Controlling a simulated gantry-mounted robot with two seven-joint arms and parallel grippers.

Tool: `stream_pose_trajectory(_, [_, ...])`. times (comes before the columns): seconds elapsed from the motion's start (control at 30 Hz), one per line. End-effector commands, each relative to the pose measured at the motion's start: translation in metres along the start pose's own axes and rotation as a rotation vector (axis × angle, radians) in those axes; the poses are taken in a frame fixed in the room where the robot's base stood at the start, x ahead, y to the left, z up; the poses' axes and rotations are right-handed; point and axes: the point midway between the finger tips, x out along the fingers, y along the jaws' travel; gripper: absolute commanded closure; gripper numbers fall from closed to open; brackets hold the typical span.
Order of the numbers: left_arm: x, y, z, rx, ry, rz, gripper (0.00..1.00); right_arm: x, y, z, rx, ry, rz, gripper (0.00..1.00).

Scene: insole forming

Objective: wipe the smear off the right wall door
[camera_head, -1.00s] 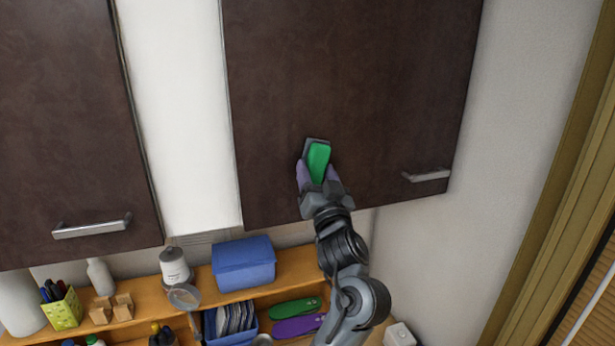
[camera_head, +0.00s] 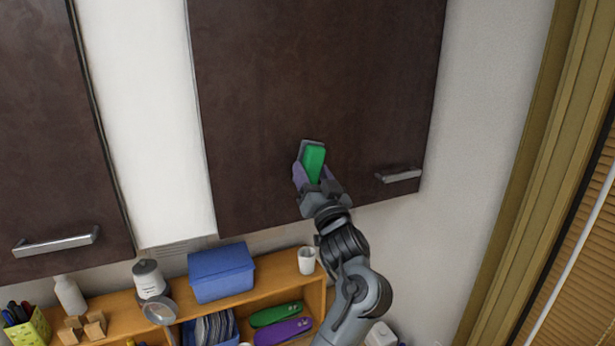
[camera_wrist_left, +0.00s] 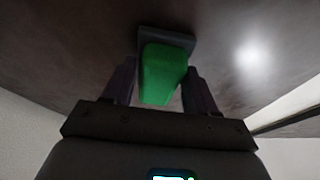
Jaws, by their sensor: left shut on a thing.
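The right wall door (camera_head: 300,80) is a dark brown cabinet door with a metal handle (camera_head: 398,176) at its lower right. My left gripper (camera_head: 313,175) is shut on a green-handled wiper with a grey pad (camera_head: 314,160). The wiper is at the lower middle part of the door, left of the handle. In the left wrist view the green grip (camera_wrist_left: 163,75) is between the fingers and the grey pad (camera_wrist_left: 165,40) appears to lie against the door. I cannot make out a smear; the pad and gripper hide part of the door. My right gripper is not in view.
Below the doors is a wooden shelf (camera_head: 265,290) with a blue box (camera_head: 221,272), a white cup (camera_head: 306,261), a grey-lidded jar (camera_head: 150,281), and green and purple insoles (camera_head: 283,331). A left wall door (camera_head: 55,130) hangs at left. Blinds (camera_head: 575,230) are at right.

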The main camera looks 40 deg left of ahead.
Motion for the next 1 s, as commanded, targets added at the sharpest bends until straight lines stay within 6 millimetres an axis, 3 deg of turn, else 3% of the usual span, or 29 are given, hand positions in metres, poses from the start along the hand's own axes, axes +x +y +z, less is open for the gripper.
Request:
stream_pose_trajectory(0.47, [0.002,0.033,-0.007,0.002,-0.003,0.004,0.67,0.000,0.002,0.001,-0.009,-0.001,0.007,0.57])
stream_pose_trajectory(1.0, [-0.001,0.037,-0.010,0.001,-0.001,0.003,0.67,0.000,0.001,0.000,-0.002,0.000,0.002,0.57])
